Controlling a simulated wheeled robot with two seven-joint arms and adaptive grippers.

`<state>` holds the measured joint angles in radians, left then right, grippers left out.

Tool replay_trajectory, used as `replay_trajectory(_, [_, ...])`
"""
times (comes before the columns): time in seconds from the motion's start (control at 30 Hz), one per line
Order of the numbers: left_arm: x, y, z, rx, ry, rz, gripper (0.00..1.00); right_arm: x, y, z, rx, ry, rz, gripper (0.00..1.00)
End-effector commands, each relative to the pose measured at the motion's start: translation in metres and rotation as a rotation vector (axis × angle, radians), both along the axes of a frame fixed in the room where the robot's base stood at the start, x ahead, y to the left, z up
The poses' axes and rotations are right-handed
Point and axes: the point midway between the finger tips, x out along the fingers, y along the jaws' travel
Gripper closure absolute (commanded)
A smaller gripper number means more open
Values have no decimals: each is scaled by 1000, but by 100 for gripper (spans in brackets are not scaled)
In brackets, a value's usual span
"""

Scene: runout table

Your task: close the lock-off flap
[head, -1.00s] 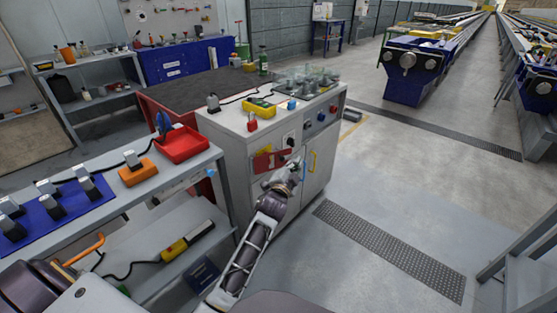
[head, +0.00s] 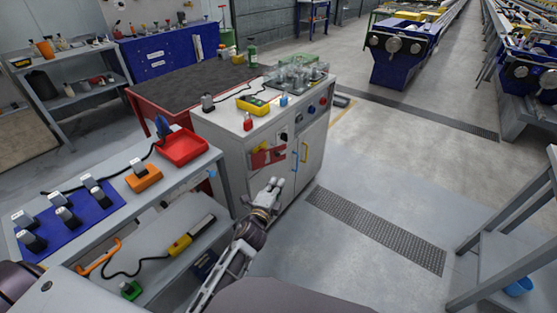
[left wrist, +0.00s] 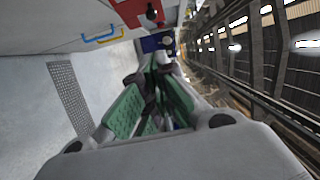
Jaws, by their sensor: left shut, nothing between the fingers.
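The lock-off flap appears to be the red plate (head: 267,158) on the front of the grey-white cabinet, beside a yellow part. Whether it stands open or closed is hard to tell at this size. A red panel with a dark knob (left wrist: 133,14) shows at the top of the left wrist view. My left gripper (head: 277,184) is shut and empty, just below the red plate and apart from it in the head view. Its green-padded fingers (left wrist: 150,100) show in the left wrist view. My right gripper is not in view.
The cabinet (head: 228,150) has blue and yellow door handles (head: 304,152) right of the plate. A workbench (head: 120,172) with a red tray (head: 181,147) stands to the left. Grey steps (head: 510,240) stand at the right. The floor between is clear.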

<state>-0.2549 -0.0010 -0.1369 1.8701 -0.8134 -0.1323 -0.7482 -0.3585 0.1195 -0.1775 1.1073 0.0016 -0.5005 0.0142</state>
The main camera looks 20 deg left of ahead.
Motion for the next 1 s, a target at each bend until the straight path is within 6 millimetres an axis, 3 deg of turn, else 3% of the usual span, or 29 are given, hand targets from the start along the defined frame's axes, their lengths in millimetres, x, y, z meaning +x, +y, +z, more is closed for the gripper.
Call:
replay_trajectory(0.47, [4, 0, 0, -2, -1, 0, 100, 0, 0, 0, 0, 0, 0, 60])
replay_trajectory(1.0, [41, -1, -2, -3, -1, 0, 100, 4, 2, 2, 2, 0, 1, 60])
